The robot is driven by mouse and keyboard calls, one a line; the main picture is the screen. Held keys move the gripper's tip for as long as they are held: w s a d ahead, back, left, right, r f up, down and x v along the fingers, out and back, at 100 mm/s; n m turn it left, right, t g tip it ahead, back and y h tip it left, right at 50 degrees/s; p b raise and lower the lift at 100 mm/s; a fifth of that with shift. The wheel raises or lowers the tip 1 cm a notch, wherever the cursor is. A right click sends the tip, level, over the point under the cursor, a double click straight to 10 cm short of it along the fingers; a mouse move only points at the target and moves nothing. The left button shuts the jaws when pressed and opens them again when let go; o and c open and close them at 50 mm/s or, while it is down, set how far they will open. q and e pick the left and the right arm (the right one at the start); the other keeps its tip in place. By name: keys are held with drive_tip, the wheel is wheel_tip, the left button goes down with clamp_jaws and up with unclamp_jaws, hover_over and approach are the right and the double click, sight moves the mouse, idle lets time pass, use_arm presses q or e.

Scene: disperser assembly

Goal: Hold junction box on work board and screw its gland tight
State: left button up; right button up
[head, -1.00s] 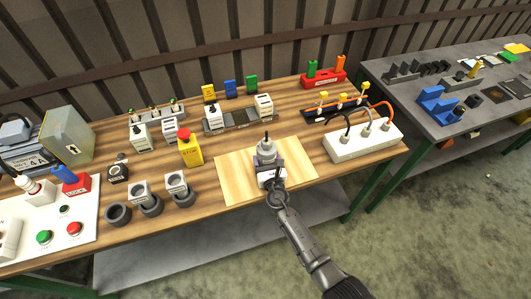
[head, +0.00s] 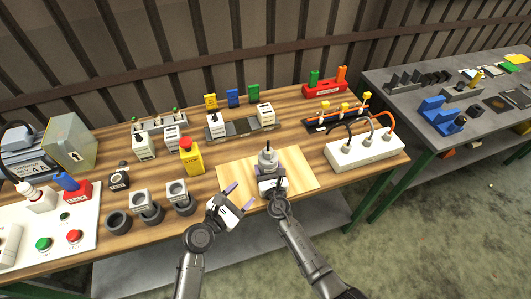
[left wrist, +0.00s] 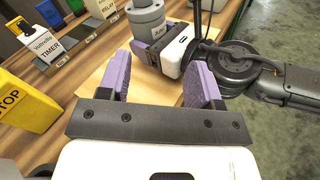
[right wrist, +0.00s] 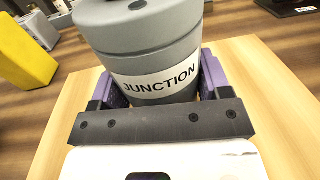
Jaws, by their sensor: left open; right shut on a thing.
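The junction box (right wrist: 152,60) is a round grey body with a white JUNCTION label, standing upright on the pale work board (head: 302,178). A narrower gland (head: 267,147) with a dark tip rises from its top. My right gripper (head: 269,172) is shut on the junction box, with its purple fingers at both sides in the right wrist view. My left gripper (head: 241,196) is open and empty, at the front left corner of the board, apart from the box. In the left wrist view the box (left wrist: 147,18) stands beyond the left fingers, its top cut off.
A yellow STOP button box (head: 191,157) stands left of the board, with grey ring holders (head: 151,212) in front of it. A white socket block with cables (head: 365,153) stands to the right. A rail with modules (head: 240,127) lies behind.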

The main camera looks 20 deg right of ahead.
sight(265, 154)
use_arm(q)
drive_tip(key=w+d+n, duration=0.1)
drive_tip(key=w+d, duration=0.2)
drive_tip(key=w+d+r+n, duration=0.1)
drive_tip(key=w+d, duration=0.3)
drive_tip(key=w+d+r+n+t, duration=0.1)
drive_tip(key=w+d, duration=0.2)
drive_tip(key=d, duration=0.1)
drive_tip(key=shift+w+d+r+n+h, duration=0.2)
drive_tip(key=shift+n+h, duration=0.1)
drive_tip(key=shift+n, duration=0.1)
drive_tip(key=c, duration=0.9)
drive_tip(key=shift+c, duration=0.2)
